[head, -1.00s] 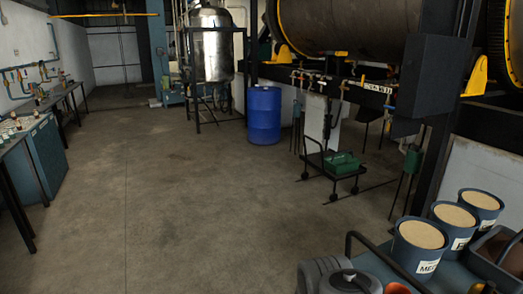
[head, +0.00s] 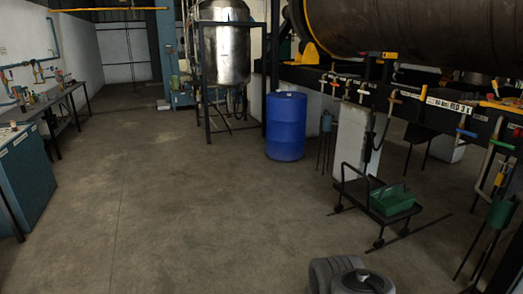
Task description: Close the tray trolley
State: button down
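A low dark trolley (head: 358,192) with an upright push handle stands on the floor right of centre. It has small black wheels. A green open tray (head: 392,200) sits on its deck; I cannot make out what is in it. The trolley is some distance ahead of me, and nothing of mine touches it. My gripper is not in view; only grey rounded parts of my own arm show at the bottom edge.
A blue drum (head: 286,127) stands behind the trolley to the left. A steel tank (head: 225,55) on a frame is farther back. A pipe rack (head: 415,95) with coloured valves runs along the right. Benches (head: 68,100) line the left. The middle floor is clear.

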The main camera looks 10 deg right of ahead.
aim_at(357, 191)
jog(key=i, duration=2.95)
jog(key=z, duration=1.65)
jog(key=i, duration=0.75)
jog(key=u, duration=2)
